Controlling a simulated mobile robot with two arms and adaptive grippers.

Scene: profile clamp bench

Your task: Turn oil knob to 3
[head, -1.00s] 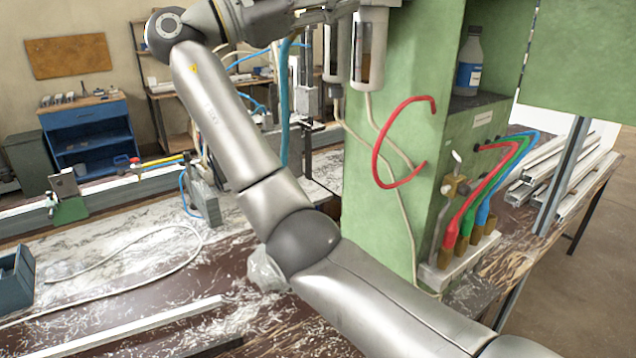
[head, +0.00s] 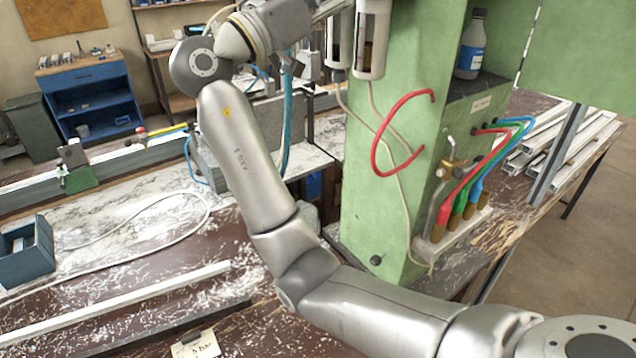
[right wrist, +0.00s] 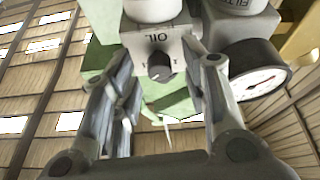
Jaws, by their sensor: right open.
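The oil knob (right wrist: 160,66) is a dark round knob on a light block (right wrist: 143,47) marked OIL in the right wrist view. Its marks are too small to read, so I cannot tell its setting. My right gripper (right wrist: 163,80) is open, with one finger at each side of the knob; I see no clear contact. In the head view my right arm reaches up from the lower right. Its hand is at the top edge, near two hanging clear bowls (head: 371,45), and its fingertips are not clear there. My left gripper is not in view.
A round gauge (right wrist: 260,80) sits close beside the right finger. A green column (head: 400,110) carries a red hose (head: 374,140) and a bottle (head: 470,45). Metal profiles (head: 565,140) lie at right. A paper tag (head: 196,345) lies on the bench.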

